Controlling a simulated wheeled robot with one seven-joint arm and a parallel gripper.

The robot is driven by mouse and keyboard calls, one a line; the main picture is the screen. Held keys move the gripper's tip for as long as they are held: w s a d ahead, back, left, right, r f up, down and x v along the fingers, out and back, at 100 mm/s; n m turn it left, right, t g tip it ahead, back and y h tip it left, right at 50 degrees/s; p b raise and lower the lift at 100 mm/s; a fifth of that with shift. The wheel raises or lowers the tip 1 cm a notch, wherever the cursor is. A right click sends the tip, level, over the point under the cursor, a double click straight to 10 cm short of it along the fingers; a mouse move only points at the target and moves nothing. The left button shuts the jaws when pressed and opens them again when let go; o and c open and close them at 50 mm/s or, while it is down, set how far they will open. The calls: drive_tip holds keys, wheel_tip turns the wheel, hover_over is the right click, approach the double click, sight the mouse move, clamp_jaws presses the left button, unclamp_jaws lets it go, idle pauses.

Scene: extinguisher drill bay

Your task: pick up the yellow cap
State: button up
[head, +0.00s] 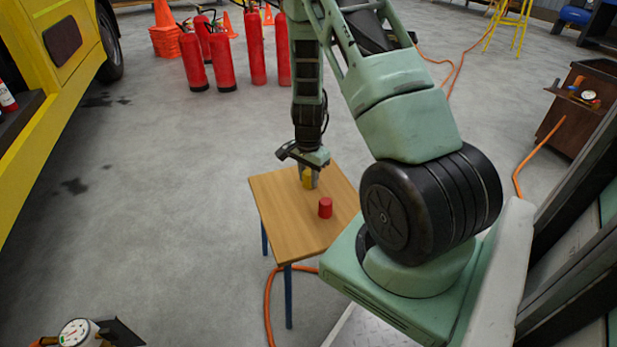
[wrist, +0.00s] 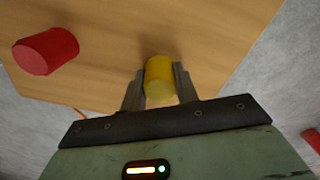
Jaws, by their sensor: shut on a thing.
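The yellow cap (wrist: 159,78) is between the two fingers of my gripper (wrist: 159,92) in the wrist view, with a finger against each side. In the head view the yellow cap (head: 307,180) shows partly, under my gripper (head: 309,176), over the far part of the small wooden table (head: 272,212). My gripper is shut on it. I cannot tell whether the cap's base touches the table top. A red cap (head: 325,208) stands on the table nearer the front right; in the wrist view the red cap (wrist: 46,51) is at the left.
Several red extinguishers (head: 255,50) stand on the floor behind the table. A yellow vehicle (head: 60,75) is at the left. An orange hose (head: 268,305) lies by the table's legs. A brown cabinet (head: 573,120) stands at the right. The grey floor left of the table is clear.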

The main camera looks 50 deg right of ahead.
sight(308, 172)
wheel_tip(308, 172, up, 10)
drive_tip(key=p, duration=0.4)
